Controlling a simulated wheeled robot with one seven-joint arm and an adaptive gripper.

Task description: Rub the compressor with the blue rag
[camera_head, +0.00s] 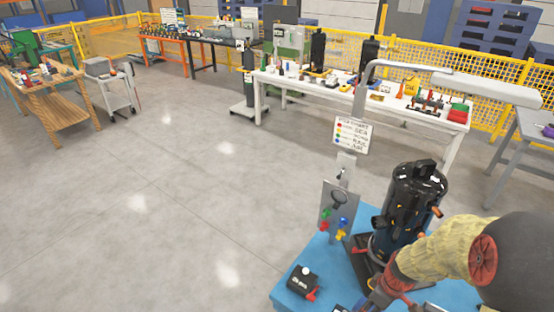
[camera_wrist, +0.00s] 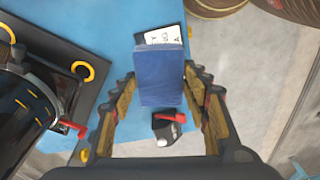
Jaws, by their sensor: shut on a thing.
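The compressor (camera_head: 416,200) is a glossy black upright cylinder on a dark base, standing on a blue pallet top (camera_head: 290,293) at the lower right of the head view. Its rounded black body shows at the left edge of the wrist view (camera_wrist: 18,108). My gripper (camera_wrist: 160,82) is shut on the blue rag (camera_wrist: 160,78), a folded blue block between the fingertips. The rag is held to the right of the compressor in the wrist view, apart from it. In the head view my arm hides part of the compressor's base, and the fingertips are hard to make out.
A grey panel (camera_head: 338,210) with colored knobs and a sign (camera_head: 351,135) stand behind. Open floor lies left.

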